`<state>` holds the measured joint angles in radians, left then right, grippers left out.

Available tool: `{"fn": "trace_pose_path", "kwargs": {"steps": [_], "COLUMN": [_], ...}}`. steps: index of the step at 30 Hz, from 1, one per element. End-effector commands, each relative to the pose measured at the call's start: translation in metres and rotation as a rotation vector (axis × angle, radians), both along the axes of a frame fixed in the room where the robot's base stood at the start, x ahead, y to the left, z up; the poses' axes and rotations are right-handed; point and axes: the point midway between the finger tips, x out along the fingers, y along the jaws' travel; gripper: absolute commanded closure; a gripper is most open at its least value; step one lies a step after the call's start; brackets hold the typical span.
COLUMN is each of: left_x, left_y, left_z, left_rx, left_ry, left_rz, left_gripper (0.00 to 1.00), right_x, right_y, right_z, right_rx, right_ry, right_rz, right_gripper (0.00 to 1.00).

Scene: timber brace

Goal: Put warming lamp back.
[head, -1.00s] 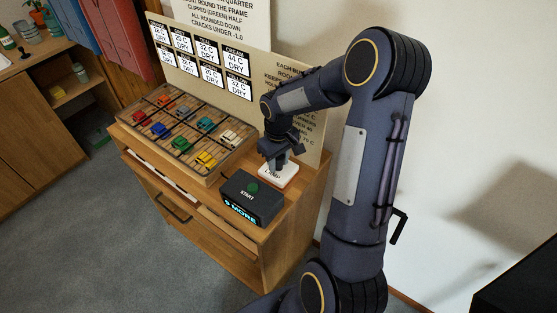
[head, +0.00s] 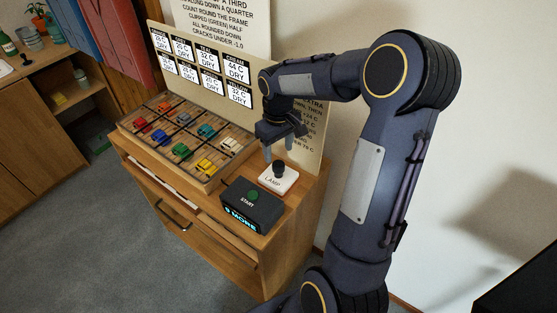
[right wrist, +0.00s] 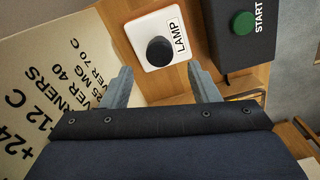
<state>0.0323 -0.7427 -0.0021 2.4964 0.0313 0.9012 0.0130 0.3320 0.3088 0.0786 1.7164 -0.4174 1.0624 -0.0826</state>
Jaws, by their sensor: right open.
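The warming lamp control is a white square base marked LAMP (head: 277,180) with a dark round knob on top. It sits on the wooden cabinet top, right of the tray. My right gripper (head: 281,150) is open and empty just above and behind it, apart from the knob. In the right wrist view the white LAMP base (right wrist: 170,55) and its black knob lie beyond the two spread fingertips (right wrist: 163,85). No separate lamp head shows. My left gripper is not in view.
A dark box (head: 251,204) with a green START button and a lit display stands beside the LAMP base. A divided wooden tray (head: 215,178) holds several coloured clamps. A board (head: 312,148) with cards and printed text rises behind.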

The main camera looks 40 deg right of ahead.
Motion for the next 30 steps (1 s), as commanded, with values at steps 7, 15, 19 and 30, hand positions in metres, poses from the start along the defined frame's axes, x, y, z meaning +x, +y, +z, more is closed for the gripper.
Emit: {"fn": "trace_pose_path", "kwargs": {"steps": [7,15,19,30], "left_x": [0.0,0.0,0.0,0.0], "left_y": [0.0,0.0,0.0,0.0], "left_z": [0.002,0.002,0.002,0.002], "left_rx": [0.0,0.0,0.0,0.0], "left_ry": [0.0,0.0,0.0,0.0], "left_rz": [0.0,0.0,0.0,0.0], "left_gripper": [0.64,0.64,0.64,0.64], "right_x": [0.0,-0.036,-0.08,-0.18], "right_y": [0.0,0.029,0.062,0.141], "right_z": [0.034,0.07,0.089,0.085], "right_rx": [0.0,0.045,0.11,0.327], "right_ry": [-0.002,-0.095,-0.196,-0.432], "right_rz": [0.0,-0.024,-0.055,-0.146], "right_gripper": [0.45,0.45,0.45,0.45]}}
